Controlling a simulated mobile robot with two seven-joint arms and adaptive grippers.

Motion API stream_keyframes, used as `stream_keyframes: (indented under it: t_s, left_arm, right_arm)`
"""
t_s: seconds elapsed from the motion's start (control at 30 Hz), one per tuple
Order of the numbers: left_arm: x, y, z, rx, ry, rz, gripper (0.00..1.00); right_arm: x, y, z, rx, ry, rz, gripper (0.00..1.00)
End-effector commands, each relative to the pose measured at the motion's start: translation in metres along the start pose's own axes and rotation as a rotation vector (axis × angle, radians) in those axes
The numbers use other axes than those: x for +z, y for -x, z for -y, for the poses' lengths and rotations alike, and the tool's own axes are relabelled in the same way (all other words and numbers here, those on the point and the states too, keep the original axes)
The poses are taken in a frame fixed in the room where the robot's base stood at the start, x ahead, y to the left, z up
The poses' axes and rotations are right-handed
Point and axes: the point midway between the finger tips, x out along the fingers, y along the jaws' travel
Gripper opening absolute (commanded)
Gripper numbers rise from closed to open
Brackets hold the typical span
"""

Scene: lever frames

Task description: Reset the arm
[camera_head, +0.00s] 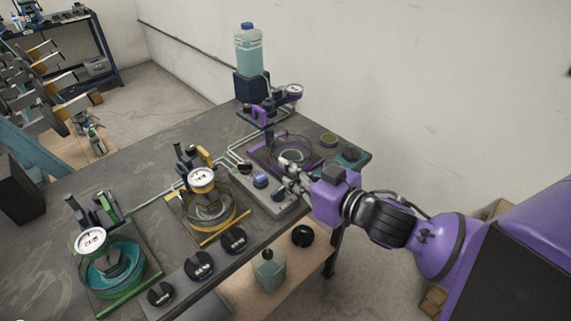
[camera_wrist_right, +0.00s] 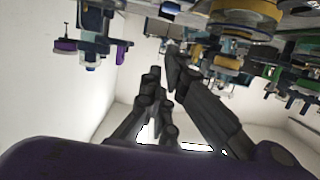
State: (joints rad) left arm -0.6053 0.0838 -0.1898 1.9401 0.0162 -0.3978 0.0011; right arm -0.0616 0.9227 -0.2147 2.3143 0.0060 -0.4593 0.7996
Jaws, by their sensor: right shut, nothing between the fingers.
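My right arm, purple with a black wrist, comes in from the right. Its gripper (camera_head: 287,167) is at the right end of the dark workbench (camera_head: 130,200), by a grey control box (camera_head: 262,183) with a blue knob and a clear round vessel in a purple frame (camera_head: 258,152). The right gripper is shut and empty; whether it touches the box cannot be told. In the right wrist view its dark fingers (camera_wrist_right: 165,72) point toward the white wall, with the bench things along the top. My left gripper is not in view.
A yellow-framed gauge unit (camera_head: 201,178) and a green-framed one (camera_head: 90,241) stand on the bench. Several black knobs (camera_head: 200,264) line its front edge. A bottle of pale green liquid (camera_head: 248,52) stands at the back. A green container (camera_head: 268,270) is on the lower shelf.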

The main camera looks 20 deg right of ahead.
Motion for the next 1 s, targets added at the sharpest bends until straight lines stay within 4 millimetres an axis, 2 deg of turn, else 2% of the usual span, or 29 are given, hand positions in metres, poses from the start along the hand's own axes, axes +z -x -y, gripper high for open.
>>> stream_keyframes:
  t_s: [0.17,0.27,0.37,0.47,0.6,0.7,0.83,0.9,1.0]
  left_arm:
    - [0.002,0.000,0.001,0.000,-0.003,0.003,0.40]
    - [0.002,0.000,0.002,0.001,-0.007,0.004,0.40]
    - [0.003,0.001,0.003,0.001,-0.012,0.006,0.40]
    - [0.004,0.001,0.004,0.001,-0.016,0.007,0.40]
    - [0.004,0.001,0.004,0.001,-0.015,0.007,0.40]
    - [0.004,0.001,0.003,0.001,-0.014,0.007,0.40]
    - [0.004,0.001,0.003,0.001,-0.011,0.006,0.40]
    - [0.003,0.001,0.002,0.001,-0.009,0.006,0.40]
    - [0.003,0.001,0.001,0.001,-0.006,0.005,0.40]
  right_arm:
    - [0.001,0.000,0.000,0.001,-0.001,0.001,0.00]
    - [0.019,0.002,-0.002,0.018,-0.014,0.022,0.00]
    - [0.065,0.008,-0.005,0.060,-0.040,0.073,0.00]
    - [0.131,0.022,-0.002,0.117,-0.069,0.155,0.00]
    - [0.230,0.056,0.017,0.191,-0.106,0.293,0.00]
    - [0.291,0.085,0.041,0.230,-0.130,0.392,0.00]
    - [0.346,0.118,0.074,0.259,-0.152,0.495,0.00]
    - [0.365,0.130,0.088,0.267,-0.159,0.533,0.00]
    - [0.380,0.141,0.100,0.272,-0.164,0.566,0.00]
